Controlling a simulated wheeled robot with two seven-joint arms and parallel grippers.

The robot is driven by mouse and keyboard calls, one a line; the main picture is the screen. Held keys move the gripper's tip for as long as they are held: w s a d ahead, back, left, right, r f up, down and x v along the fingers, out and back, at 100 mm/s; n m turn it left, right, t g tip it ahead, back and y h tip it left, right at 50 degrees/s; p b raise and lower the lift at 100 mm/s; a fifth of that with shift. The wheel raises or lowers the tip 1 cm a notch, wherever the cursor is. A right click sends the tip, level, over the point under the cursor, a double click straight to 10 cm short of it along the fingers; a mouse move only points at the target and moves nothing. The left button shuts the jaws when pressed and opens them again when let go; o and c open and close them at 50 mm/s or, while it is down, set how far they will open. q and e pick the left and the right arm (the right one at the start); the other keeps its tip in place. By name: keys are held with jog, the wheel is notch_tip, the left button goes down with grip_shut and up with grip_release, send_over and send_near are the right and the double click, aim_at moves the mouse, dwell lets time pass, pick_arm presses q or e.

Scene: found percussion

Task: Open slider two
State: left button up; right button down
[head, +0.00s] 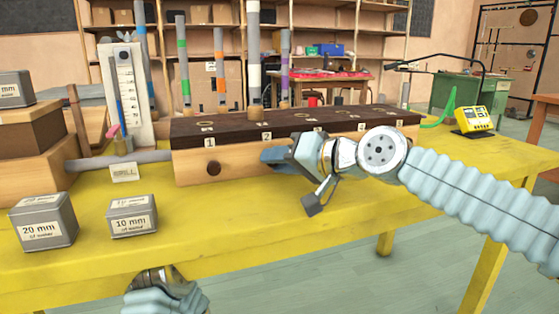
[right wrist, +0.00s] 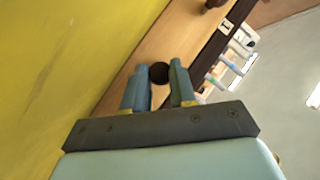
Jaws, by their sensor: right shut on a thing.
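The long wooden box (head: 185,172) with a dark top stands on the yellow table, numbered along its front edge. Slider one's dark round knob (head: 213,168) shows on the front face. My right gripper (head: 268,155) is at the front face below the label "2" (head: 267,135). In the right wrist view its fingers are closed on a dark round knob (right wrist: 159,72), which the gripper hides in the head view. Another dark knob (right wrist: 213,3) shows at that view's top edge. My left gripper (head: 155,278) is low at the table's front edge, its fingertips unclear.
A grey tube (head: 254,60) with white bands stands on the box top. A yellow meter (head: 475,120) sits at the right. The table's front middle is clear.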

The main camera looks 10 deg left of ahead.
jog(key=shift+s+d+f+b, duration=0.2)
jog(key=shift+s+d+b, duration=0.1)
jog(key=shift+b, duration=0.2)
jog(key=shift+s+d+b, duration=0.55)
jog(key=shift+s+b, duration=0.2)
jog(key=shift+s, duration=0.1)
jog(key=shift+r, duration=0.15)
jog(key=c, duration=0.9)
grip_release()
jog(key=shift+s+d, duration=0.1)
jog(key=b+v, duration=0.2)
jog(key=v, duration=1.1)
jog(key=shift+s+d, duration=0.15)
jog(key=shift+d, duration=0.05)
